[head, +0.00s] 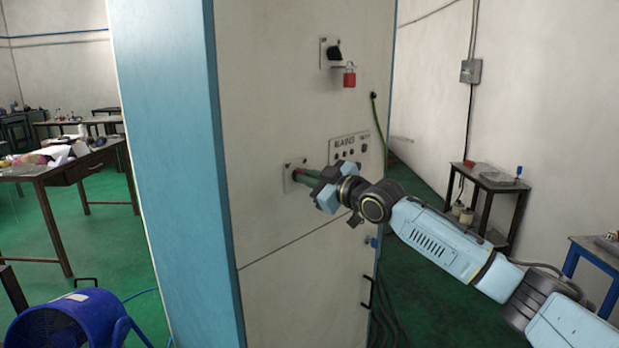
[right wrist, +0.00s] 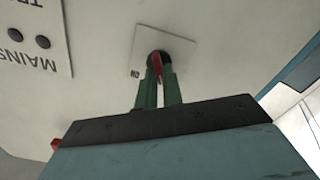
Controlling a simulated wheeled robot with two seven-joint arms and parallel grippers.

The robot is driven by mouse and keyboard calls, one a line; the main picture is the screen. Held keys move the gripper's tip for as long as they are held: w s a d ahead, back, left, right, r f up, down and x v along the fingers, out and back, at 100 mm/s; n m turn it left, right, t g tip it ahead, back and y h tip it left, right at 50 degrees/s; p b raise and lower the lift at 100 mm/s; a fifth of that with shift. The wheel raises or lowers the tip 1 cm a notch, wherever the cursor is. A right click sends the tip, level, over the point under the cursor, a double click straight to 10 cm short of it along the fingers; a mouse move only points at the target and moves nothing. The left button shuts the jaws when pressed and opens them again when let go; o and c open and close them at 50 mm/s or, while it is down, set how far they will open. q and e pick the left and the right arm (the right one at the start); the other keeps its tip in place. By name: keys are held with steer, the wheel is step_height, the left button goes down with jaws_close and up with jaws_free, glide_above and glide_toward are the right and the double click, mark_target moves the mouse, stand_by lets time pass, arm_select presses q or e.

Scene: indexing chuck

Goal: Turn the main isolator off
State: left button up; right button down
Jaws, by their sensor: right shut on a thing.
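The main isolator is a small red handle (right wrist: 157,64) on a dark round boss, on a pale square plate (right wrist: 182,48) with an upside-down "ON" label in the right wrist view. In the head view its plate (head: 288,176) is on the cabinet front, left of the "MAINS" panel (head: 350,146). My right gripper (head: 301,175) reaches in from the right. Its green fingers (right wrist: 159,82) are either side of the red handle and shut on it. The fingers hide part of the handle and boss. My left gripper is not in view.
Above, a second switch with a black knob (head: 334,52) has a red padlock (head: 349,77) hanging below it. A green cable (head: 375,110) hangs on the cabinet's right side. A blue fan (head: 68,322) stands on the floor at left. Metal tables stand at both sides.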

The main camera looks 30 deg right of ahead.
stand_by(0.4)
steer(key=c, duration=1.5)
jaws_free()
steer(key=shift+c, duration=0.2)
steer(key=shift+s, duration=0.1)
steer(key=b+v, duration=0.5)
steer(key=v, duration=0.8)
steer(key=shift+s, duration=0.15)
